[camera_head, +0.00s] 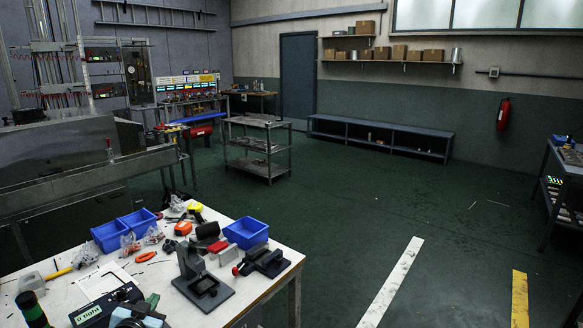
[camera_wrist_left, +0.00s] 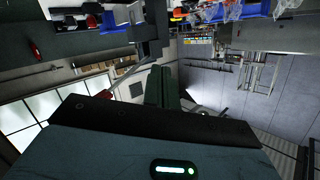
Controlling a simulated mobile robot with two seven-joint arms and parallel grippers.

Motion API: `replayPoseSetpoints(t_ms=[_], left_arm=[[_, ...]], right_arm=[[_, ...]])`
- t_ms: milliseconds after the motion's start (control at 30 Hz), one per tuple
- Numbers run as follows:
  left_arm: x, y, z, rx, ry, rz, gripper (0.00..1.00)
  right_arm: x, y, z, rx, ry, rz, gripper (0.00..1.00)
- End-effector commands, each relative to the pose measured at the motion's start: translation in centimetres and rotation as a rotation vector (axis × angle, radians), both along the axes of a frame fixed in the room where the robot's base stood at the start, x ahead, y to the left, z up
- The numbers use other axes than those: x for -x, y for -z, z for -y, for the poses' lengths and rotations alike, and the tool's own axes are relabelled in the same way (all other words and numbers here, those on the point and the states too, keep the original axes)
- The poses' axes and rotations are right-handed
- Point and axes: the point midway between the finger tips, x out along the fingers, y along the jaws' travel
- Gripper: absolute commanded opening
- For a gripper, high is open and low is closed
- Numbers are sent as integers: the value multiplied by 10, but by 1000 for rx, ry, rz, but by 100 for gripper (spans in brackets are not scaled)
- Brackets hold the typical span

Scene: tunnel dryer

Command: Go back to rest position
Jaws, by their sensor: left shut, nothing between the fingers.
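My left gripper (camera_head: 152,301) shows at the bottom edge of the head view, low over the near part of the white worktable (camera_head: 255,283). Only its fingertips and part of its body show there. In the left wrist view its dark green fingers (camera_wrist_left: 162,82) are together, with nothing between them. A grey stand (camera_head: 200,277) is just beyond the gripper; it also shows at the top of the left wrist view (camera_wrist_left: 150,32). The wrist picture appears upside down. My right gripper is in neither view.
Near the gripper is a display box (camera_head: 100,310). Blue bins (camera_head: 245,232), a black vise (camera_head: 262,262), a yellow-handled tool (camera_head: 60,273) and small bagged parts crowd the table. A metal cart (camera_head: 262,150) stands beyond. The green floor at right is largely clear.

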Motion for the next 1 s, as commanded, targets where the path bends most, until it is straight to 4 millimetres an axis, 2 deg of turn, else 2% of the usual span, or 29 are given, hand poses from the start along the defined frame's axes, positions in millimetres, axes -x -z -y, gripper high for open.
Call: replayPoseSetpoints(t_ms=[33,167,267,400,500,700,800,900,1000], left_arm=[[14,18,8,8,11,-25,0],[55,60,31,33,38,-88,0],[99,96,52,61,60,-150,0],[168,139,80,109,85,-236,0],[220,161,99,145,96,-299,0],[319,186,130,221,102,-416,0],[357,190,140,250,98,-458,0],[382,190,147,269,94,-488,0],[395,190,150,280,91,-503,0]], right_arm=[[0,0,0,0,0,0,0],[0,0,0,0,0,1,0],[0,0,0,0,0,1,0],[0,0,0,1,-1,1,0],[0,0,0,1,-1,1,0],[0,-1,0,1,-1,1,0],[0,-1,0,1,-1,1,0],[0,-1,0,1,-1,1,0],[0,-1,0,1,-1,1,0]])
